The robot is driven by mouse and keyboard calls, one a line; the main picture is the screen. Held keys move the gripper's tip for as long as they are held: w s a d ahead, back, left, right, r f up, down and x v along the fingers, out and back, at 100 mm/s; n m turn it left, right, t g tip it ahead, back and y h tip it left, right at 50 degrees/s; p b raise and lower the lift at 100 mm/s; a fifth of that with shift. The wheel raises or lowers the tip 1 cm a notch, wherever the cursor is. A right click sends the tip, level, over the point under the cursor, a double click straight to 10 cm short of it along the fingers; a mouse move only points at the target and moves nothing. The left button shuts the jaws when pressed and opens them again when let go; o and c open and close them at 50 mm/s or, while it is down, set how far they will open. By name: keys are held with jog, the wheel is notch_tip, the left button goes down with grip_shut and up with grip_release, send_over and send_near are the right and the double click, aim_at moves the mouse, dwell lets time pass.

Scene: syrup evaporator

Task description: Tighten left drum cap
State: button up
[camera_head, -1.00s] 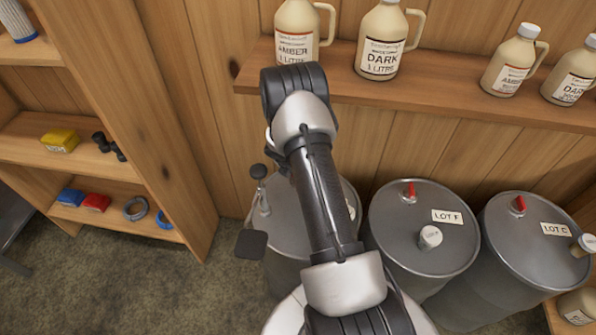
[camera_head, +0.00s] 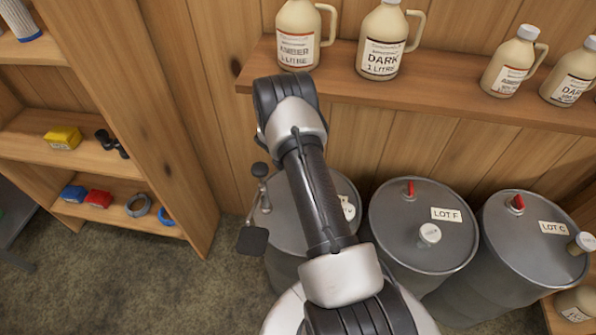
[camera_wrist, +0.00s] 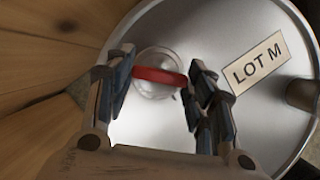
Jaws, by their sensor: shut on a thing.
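The left drum (camera_head: 285,222) is a grey metal drum, partly hidden behind my arm in the head view. In the wrist view its pale lid (camera_wrist: 222,35) bears a "LOT M" label (camera_wrist: 260,66) and a round cap with a red bar (camera_wrist: 158,77) across it. My gripper (camera_wrist: 163,72) is over this cap, with one finger at each end of the red bar, shut on it.
Two more drums, the LOT F drum (camera_head: 395,235) and the LOT C drum (camera_head: 520,265), stand to the right with red levers. A wooden shelf (camera_head: 430,96) with several jugs runs above them. A wooden shelf unit (camera_head: 165,130) stands at left; floor is free before it.

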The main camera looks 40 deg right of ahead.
jog(key=o, duration=1.1)
jog(key=shift+c, duration=0.2)
